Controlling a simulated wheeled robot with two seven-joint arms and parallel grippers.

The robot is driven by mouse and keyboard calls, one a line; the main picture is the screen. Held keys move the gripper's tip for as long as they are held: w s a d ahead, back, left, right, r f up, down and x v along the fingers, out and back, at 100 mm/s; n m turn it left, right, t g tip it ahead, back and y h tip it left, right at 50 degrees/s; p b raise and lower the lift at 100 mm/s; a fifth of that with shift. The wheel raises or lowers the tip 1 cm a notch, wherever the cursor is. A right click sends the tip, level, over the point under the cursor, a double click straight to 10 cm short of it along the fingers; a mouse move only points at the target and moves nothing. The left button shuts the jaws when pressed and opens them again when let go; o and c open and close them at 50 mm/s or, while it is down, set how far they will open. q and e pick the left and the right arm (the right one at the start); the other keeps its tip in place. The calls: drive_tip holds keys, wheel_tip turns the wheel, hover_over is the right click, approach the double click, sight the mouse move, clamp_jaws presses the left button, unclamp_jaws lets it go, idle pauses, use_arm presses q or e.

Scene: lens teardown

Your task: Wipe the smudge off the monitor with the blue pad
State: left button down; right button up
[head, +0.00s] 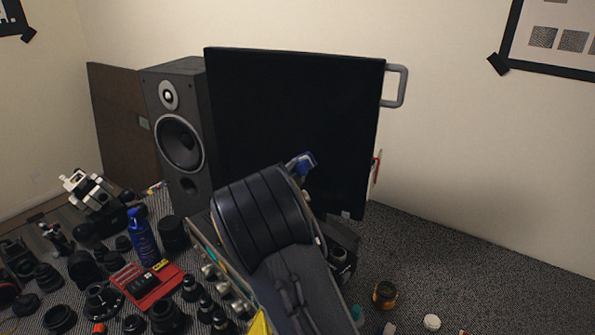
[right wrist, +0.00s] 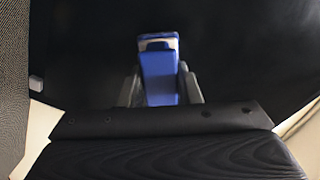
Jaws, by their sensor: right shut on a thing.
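The monitor (head: 290,110) is a large black screen standing upright in the middle of the head view, with a grey handle at its upper right. My right gripper (right wrist: 160,90) is shut on the blue pad (right wrist: 159,75), with one grey finger on each side of it. In the head view the blue pad (head: 301,163) shows just past my dark right arm, in front of the lower part of the screen. I cannot tell whether the pad touches the screen. I see no clear smudge; my arm hides the lower middle of the screen. My left gripper is not in view.
A black speaker (head: 178,125) stands left of the monitor. A blue bottle (head: 142,238), a red tray (head: 149,284) and several lens parts crowd the table at the lower left. A small dark jar (head: 384,294) and a white cap (head: 431,322) lie at the lower right. The right side is mostly clear.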

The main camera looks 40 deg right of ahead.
drive_tip(key=shift+v, duration=2.8)
drive_tip(key=shift+p+v, duration=0.4)
drive_tip(key=shift+v, duration=1.05)
